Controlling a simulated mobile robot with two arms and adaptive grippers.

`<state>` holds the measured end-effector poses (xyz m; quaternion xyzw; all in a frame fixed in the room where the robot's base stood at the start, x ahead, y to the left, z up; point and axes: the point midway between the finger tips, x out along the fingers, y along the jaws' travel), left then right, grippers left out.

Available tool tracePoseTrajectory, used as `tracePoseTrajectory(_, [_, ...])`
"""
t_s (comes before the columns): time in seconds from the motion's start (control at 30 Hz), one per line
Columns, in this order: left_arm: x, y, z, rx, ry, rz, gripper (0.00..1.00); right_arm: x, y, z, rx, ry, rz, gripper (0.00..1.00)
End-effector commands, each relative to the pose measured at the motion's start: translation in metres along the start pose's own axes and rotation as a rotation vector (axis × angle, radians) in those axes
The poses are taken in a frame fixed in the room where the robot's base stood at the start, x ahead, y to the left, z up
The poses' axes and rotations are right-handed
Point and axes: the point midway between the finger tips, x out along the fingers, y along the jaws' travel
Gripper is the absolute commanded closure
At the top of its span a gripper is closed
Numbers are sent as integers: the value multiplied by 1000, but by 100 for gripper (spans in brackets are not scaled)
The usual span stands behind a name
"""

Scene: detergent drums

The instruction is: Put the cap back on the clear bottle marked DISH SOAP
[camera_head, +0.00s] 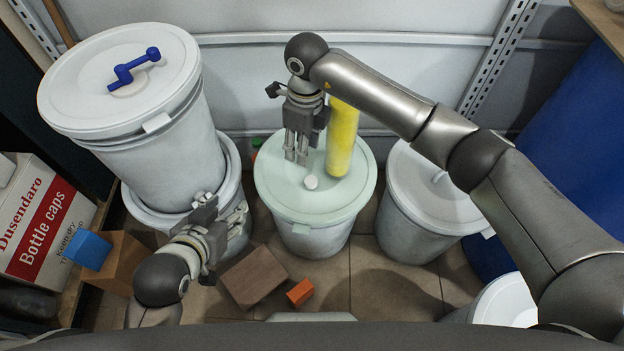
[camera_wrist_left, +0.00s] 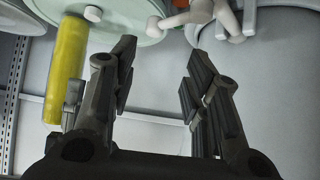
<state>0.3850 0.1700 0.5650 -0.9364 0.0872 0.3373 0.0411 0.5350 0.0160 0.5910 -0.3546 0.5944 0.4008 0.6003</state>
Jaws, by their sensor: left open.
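A tall yellow cylinder (camera_head: 342,138) stands on the pale green drum lid (camera_head: 275,190). I can read no lettering on it, and my arm hides its top. It also shows in the left wrist view (camera_wrist_left: 66,70). A small white round piece, like a cap (camera_head: 311,182), lies on the lid beside its foot; it shows in the left wrist view too (camera_wrist_left: 92,13). My left gripper (camera_head: 226,203) is open and empty, left of this drum. My right gripper (camera_head: 296,158) points down above the lid, left of the yellow cylinder, with its fingers apart and nothing between them.
A white drum with a blue handle (camera_head: 132,72) is stacked on another drum at left. A grey-white drum (camera_head: 435,195) and a blue barrel (camera_head: 585,130) stand at right. A Bottle caps box (camera_head: 40,220), a brown box (camera_head: 253,277) and an orange block (camera_head: 300,292) are lower.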

Motion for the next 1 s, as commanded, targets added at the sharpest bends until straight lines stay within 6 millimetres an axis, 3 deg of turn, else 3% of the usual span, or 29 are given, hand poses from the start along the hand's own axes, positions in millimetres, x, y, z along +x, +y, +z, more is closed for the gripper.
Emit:
tracePoseTrajectory(0.2, [-5,1,-2,3,8,3,57,-8,-13,-10,-1,44,-51,59])
tracePoseTrajectory(0.57, [-4,2,-5,3,19,4,57,-6,-13,-10,-1,44,-50,59])
tracePoseTrajectory(1.0, [-3,10,-67,4,336,23,57,52,-15,-13,0,44,-47,59])
